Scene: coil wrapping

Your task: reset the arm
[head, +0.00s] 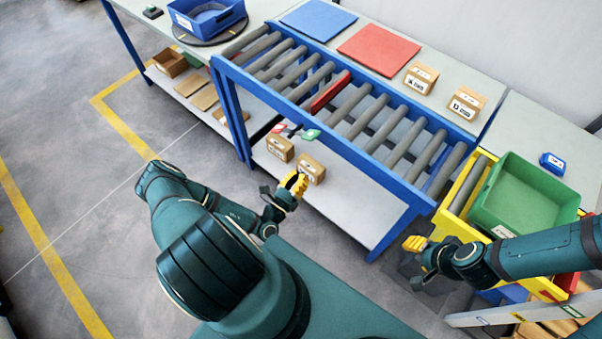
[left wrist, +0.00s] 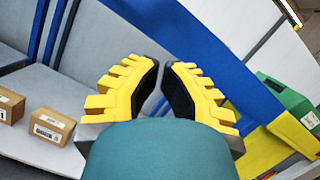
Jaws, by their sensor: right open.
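My left gripper (head: 285,192) hangs in front of the conveyor's lower shelf, beside the small brown boxes there. In the left wrist view its two yellow-stepped fingers (left wrist: 163,80) lean towards each other with a narrow gap at the tips. I see nothing between them. Whether the jaws count as open or shut is unclear.
The blue-framed roller conveyor (head: 300,103) runs across the scene. Brown boxes (head: 312,170) sit on its lower shelf (head: 350,208). A blue bin (head: 206,17) is at the upper left. The floor at left is clear.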

